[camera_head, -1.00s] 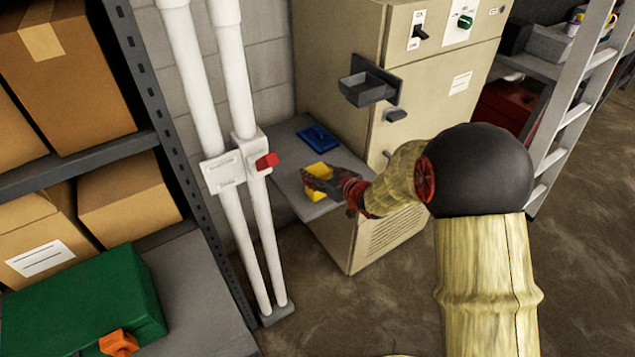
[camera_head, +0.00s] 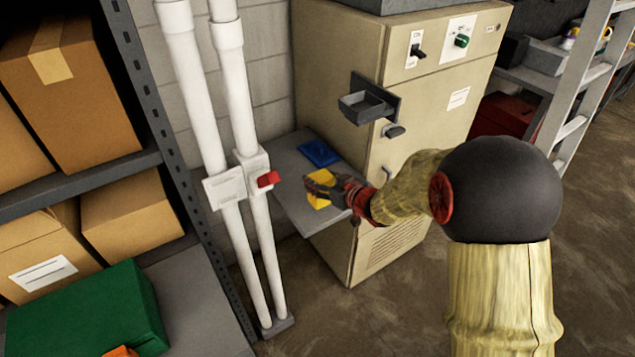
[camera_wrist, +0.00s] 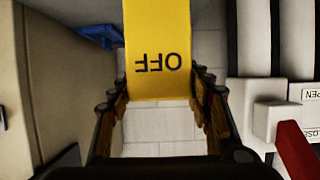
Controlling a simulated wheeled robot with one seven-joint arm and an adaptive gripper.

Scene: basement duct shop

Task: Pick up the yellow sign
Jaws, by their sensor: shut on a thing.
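The yellow sign (camera_head: 319,186) is at my gripper over the grey side shelf of the beige cabinet. My gripper (camera_head: 333,188) is shut on it and hides part of it. In the wrist view the sign (camera_wrist: 157,45) reads "OFF" upside down. Its end lies between the two fingers of my gripper (camera_wrist: 160,98), and its other end runs out of the top of the picture. I cannot tell whether the sign still touches the shelf.
The grey shelf (camera_head: 283,178) holds a blue object (camera_head: 319,153) behind the sign. The beige cabinet (camera_head: 437,105) stands right of it. White pipes (camera_head: 238,110) with a red lever (camera_head: 268,179) rise close at left. A box rack (camera_head: 70,170) stands further left.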

